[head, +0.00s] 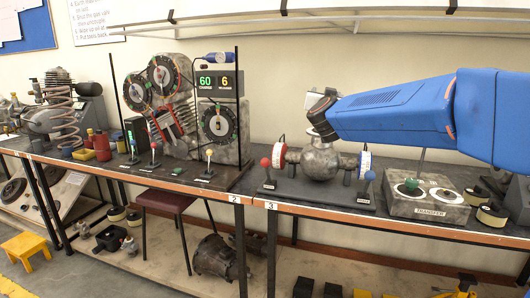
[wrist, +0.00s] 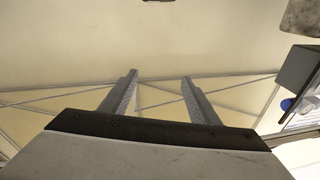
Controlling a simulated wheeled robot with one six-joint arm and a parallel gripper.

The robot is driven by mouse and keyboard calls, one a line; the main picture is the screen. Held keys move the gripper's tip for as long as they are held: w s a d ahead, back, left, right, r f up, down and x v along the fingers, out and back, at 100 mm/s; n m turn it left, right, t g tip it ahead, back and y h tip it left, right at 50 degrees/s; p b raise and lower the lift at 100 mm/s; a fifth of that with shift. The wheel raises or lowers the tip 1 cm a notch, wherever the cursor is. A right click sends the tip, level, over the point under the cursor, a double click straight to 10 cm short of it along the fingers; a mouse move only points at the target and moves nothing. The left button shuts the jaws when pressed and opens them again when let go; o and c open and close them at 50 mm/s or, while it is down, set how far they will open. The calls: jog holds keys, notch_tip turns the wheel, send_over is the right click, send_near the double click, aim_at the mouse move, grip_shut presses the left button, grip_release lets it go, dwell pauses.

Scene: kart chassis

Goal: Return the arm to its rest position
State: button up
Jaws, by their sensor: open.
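My blue arm (head: 400,112) reaches in from the right of the head view, above the bench section marked 3. My gripper shows in the wrist view (wrist: 160,80) with its two grey fingers apart and nothing between them. In the head view the arm's dark end is above the round metal housing (head: 320,160); the fingers are not clear there. In the wrist view the fingers point towards a pale wall crossed by thin grey bars.
The bench (head: 340,212) carries a red-knobbed lever (head: 266,172), a blue-knobbed lever (head: 368,184) and a TRANSFER box (head: 427,200). A tall rig with dials (head: 165,80) stands further left. A metal rail (head: 330,15) runs overhead. A stool (head: 170,203) stands below.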

jog(key=s+d+f+n+g+y, duration=0.1)
jog(key=s+d+f+g, duration=0.2)
jog(key=s+f, duration=0.9)
jog(key=s+d+f+n+g+y, duration=0.1)
jog(key=s+f+g, duration=0.5)
jog(key=s+f, duration=0.6)
jog(key=s+d+f+n+g+y, duration=0.1)
jog(key=s+d+f+g, duration=0.3)
jog(key=s+f, duration=0.7)
jog(key=s+n+g, duration=0.1)
jog(key=s, duration=1.3)
jog(key=shift+s+d+f+y, duration=0.25)
jog(key=shift+d+f+y, duration=0.05)
jog(key=shift+f, duration=0.1)
